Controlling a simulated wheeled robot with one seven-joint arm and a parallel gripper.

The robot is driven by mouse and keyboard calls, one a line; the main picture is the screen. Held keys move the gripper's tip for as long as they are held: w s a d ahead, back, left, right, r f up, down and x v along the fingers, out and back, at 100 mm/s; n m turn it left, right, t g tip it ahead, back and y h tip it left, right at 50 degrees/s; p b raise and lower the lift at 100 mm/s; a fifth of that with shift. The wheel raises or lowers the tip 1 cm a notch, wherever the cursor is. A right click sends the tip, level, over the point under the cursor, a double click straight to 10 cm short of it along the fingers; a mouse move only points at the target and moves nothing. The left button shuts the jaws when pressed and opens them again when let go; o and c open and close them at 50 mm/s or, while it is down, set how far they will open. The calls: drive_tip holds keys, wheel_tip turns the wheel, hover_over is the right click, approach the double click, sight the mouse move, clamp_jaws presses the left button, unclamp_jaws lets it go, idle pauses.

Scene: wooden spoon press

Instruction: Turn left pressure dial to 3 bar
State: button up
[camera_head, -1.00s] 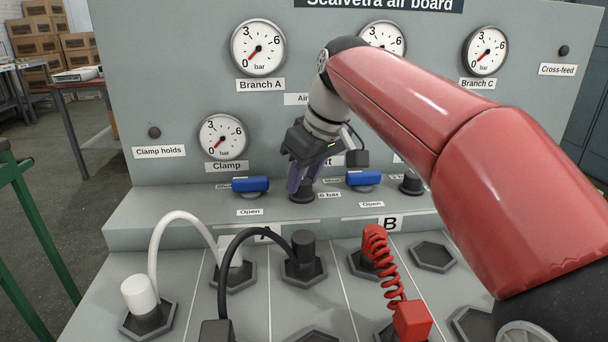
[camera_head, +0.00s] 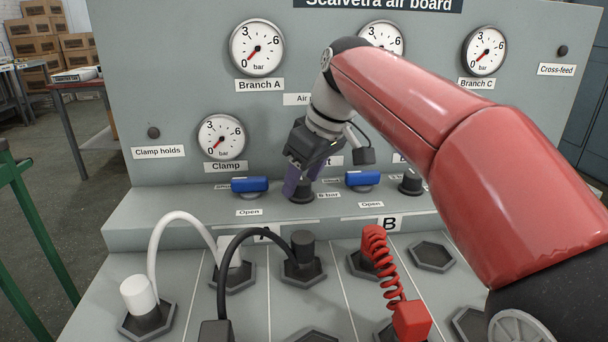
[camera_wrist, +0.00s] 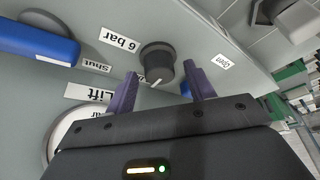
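The left pressure dial (camera_head: 302,195) is a dark round knob on the ledge, mostly hidden by my gripper (camera_head: 297,186) in the head view. In the wrist view the dial (camera_wrist: 157,62) shows a white pointer line, beside a "6 bar" label (camera_wrist: 120,39). My gripper's two purple fingers (camera_wrist: 161,72) are open, one on either side of the dial, with visible gaps to it. A gauge labelled Lift (camera_wrist: 70,128) is largely hidden behind my gripper, so its reading cannot be told. Another dark dial (camera_head: 411,184) stands further right.
Blue valve handles (camera_head: 249,184) (camera_head: 362,178) flank the dial on the ledge. Gauges for Branch A (camera_head: 257,48), Clamp (camera_head: 222,137) and Branch C (camera_head: 484,51) have needles near 0. White, black and red (camera_head: 376,245) hoses rise from the lower panel.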

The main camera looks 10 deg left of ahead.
drive_tip(key=v, duration=0.7)
drive_tip(key=shift+d+r, duration=0.15)
drive_tip(key=shift+r, duration=0.2)
drive_tip(key=shift+s, duration=0.1)
